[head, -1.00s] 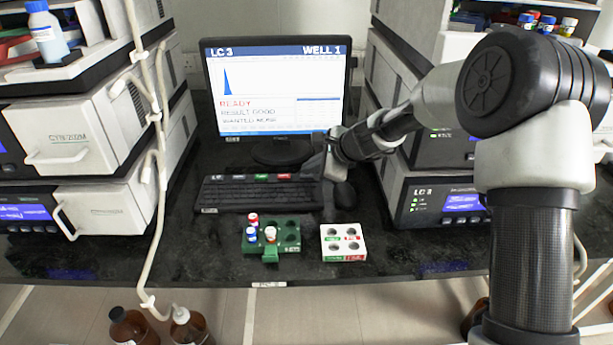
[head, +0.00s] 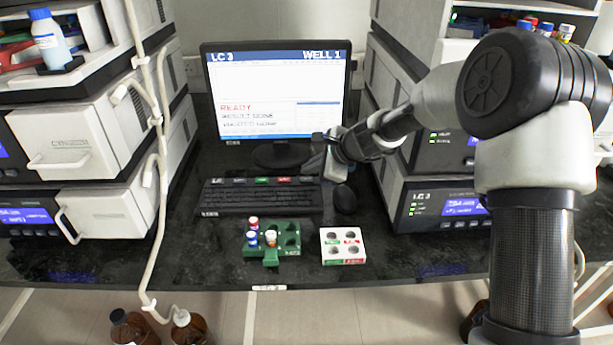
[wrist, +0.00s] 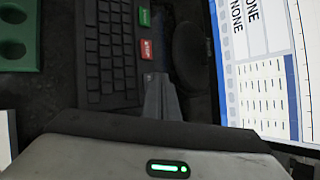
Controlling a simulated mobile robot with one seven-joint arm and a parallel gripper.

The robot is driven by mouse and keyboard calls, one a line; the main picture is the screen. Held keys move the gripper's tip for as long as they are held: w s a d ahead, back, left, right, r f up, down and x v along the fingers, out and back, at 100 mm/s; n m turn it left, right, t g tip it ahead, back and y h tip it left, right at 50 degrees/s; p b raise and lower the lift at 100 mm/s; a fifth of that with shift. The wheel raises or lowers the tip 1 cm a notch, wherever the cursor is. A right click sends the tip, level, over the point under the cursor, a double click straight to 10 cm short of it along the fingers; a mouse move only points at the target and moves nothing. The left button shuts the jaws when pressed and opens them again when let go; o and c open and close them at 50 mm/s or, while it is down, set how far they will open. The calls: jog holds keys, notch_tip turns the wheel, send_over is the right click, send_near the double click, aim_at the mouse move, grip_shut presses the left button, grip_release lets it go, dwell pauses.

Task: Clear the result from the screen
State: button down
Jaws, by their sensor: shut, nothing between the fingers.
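The screen (head: 272,80) stands at the back of the bench and reads LC 3, WELL 1, READY, RESULT NONE; no peak shows on it. Part of it shows at the right in the wrist view (wrist: 260,70). The keyboard (head: 262,197) lies in front of it, with green and red labelled keys along its back edge. The red key (wrist: 147,49) and green key (wrist: 144,17) show in the wrist view. My gripper (head: 322,160) is shut and empty, above the keyboard's right end.
A black mouse (head: 345,198) lies right of the keyboard. A green rack (head: 272,254) with several capped vials and a white rack (head: 343,261) stand in front. Instrument stacks (head: 125,207) rise on both sides. Bottles stand below the bench edge.

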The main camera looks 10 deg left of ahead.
aim_at(310, 181)
jog(key=shift+r, duration=0.1)
notch_tip(310, 181, up, 5)
jog(key=p, duration=0.4)
dwell(0.3)
dwell(0.7)
